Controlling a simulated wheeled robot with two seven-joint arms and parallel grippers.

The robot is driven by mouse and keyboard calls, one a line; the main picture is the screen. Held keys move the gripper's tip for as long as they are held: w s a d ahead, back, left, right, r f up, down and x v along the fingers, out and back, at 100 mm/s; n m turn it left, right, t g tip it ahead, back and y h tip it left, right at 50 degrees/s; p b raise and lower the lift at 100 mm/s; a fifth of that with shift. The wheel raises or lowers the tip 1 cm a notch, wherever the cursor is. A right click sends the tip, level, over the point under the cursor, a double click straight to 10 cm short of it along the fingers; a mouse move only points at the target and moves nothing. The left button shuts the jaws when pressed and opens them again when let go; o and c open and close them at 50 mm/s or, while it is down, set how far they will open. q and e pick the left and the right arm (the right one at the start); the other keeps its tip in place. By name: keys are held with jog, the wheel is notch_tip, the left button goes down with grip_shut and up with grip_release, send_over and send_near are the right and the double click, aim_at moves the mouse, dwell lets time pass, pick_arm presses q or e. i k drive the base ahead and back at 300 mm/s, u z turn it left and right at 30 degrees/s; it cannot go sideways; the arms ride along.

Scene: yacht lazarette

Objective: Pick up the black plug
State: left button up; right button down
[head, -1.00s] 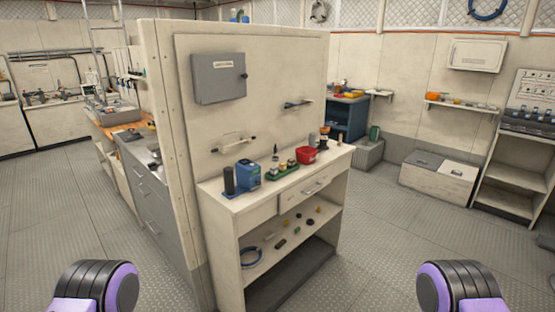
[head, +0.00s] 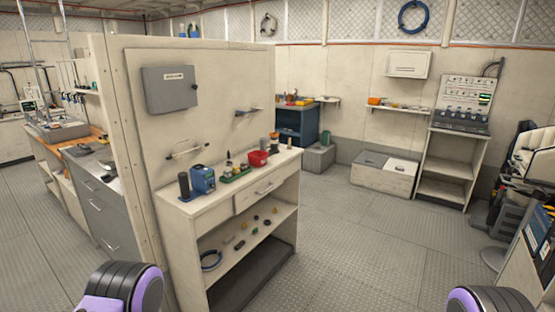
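Several small dark pieces lie on the middle shelf of the cream workbench (head: 222,216), among them a dark piece (head: 240,243) and a rounder dark piece (head: 256,231). They are too small to tell which is the black plug. A taller black cylinder (head: 184,186) stands on the bench top at its left end. Neither gripper is in view; only purple and black parts of my arms show at the bottom edge, well short of the bench.
The bench top holds a blue device (head: 203,179), a green tray (head: 236,174) and a red bowl (head: 258,158). A blue ring (head: 211,260) lies on the shelf. The bench stands against a partition (head: 210,110). Open metal floor (head: 370,245) lies to the right.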

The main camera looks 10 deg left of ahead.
aim_at(229, 163)
jog(key=z, duration=0.7)
jog(key=i, duration=0.95)
jog(key=z, duration=0.5)
jog(key=i, duration=0.95)
jog(key=u, duration=0.85)
jog(key=i, duration=0.75)
jog(key=u, duration=0.75)
